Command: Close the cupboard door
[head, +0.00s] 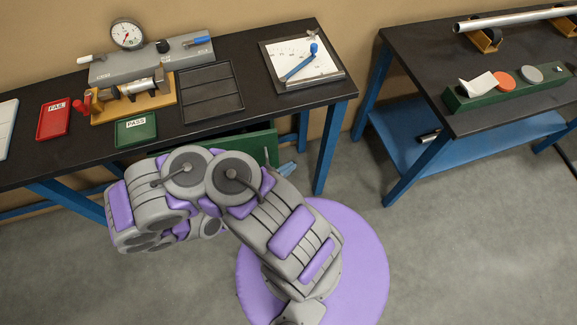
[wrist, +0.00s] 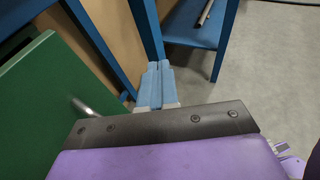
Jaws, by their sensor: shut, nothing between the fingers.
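The green cupboard door (head: 258,146) shows below the front edge of the left bench, partly hidden behind my arm. In the wrist view the green panel (wrist: 45,105) fills the left side, with a metal handle (wrist: 84,107) on its face near the right edge. How far the door stands open is unclear. My gripper (head: 287,168) is just right of the door's right edge in the head view. In the wrist view its light blue fingers (wrist: 156,70) are together and empty, beyond the door's edge and apart from the handle.
The left bench (head: 215,140) carries a gauge fixture (head: 150,65), trays and a clipboard (head: 301,62). Its blue leg (head: 327,150) stands close to the right of my gripper. A second bench (head: 430,60) with a blue lower shelf is at right. Grey floor between the benches is clear.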

